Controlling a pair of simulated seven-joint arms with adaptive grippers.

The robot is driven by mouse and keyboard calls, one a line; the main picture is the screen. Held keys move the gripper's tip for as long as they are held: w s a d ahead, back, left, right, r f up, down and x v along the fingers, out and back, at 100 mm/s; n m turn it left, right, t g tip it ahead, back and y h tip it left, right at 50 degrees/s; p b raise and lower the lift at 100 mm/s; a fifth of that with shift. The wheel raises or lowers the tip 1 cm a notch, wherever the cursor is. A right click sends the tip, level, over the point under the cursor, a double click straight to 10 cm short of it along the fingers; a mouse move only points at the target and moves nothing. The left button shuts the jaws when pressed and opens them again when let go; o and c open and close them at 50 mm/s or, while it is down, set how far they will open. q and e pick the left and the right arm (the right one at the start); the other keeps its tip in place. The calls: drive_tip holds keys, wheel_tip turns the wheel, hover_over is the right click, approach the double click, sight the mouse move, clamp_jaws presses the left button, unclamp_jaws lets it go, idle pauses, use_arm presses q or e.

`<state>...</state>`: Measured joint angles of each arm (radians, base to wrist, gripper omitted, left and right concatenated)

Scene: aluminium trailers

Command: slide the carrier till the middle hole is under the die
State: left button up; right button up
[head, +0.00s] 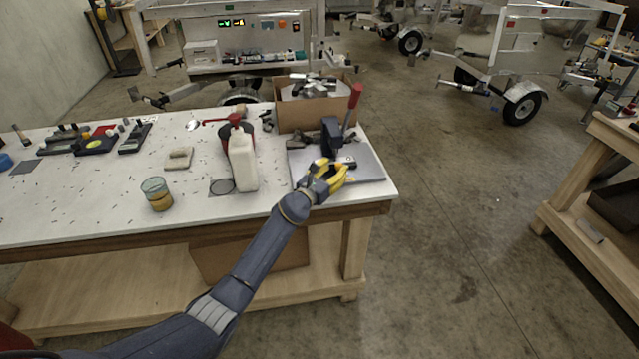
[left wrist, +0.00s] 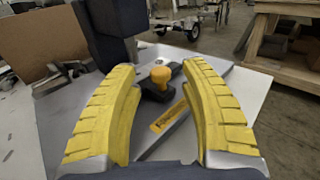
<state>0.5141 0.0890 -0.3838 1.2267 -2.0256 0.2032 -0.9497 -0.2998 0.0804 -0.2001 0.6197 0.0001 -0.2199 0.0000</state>
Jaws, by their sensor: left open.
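The press (head: 331,135) is dark with a red lever (head: 354,97) and stands on a grey base plate (head: 370,165) at the right end of the bench. Its dark body also shows at the upper left of the left wrist view (left wrist: 112,35). The carrier's holes and die alignment are hidden.
A cardboard box (head: 300,115) of metal parts stands behind the press. A white bottle (head: 242,160) and a cup (head: 156,193) stand to the left on the bench (head: 100,205). The bench's right edge is close to the plate.

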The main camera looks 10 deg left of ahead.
use_arm(q)
drive_tip(key=v, duration=0.7)
drive_tip(key=shift+s+a, duration=0.1)
drive_tip(key=shift+s, duration=0.15)
drive_tip(key=shift+v, duration=0.75)
drive_tip(key=shift+r, duration=0.1)
